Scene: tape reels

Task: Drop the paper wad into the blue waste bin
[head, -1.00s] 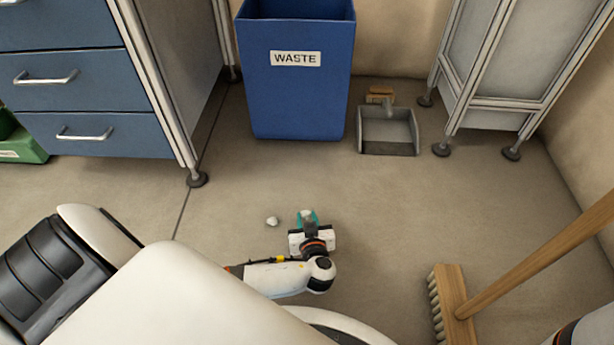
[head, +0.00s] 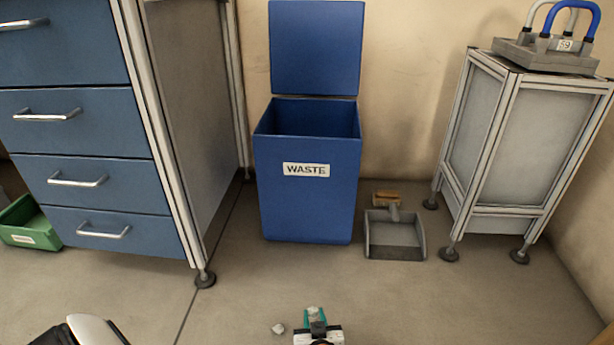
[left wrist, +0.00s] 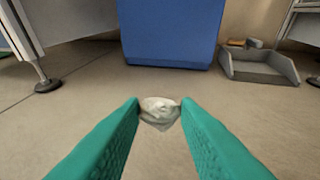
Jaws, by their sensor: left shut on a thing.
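The paper wad (left wrist: 159,112) is white and crumpled. It sits between the green fingertips of my left gripper (left wrist: 160,115) in the left wrist view, touched on both sides. In the head view the wad (head: 313,310) and my left gripper (head: 316,316) are low at the bottom edge, over the floor in front of the bin. I cannot tell whether the wad is clear of the floor. The blue waste bin (head: 306,205) stands against the back wall, its lid (head: 317,48) up and its top open. My right gripper is out of view.
A second small whitish lump (head: 278,328) lies on the floor left of my left gripper. A dustpan (head: 394,235) lies right of the bin. A drawer cabinet (head: 82,130) stands left, a grey cabinet (head: 530,140) right.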

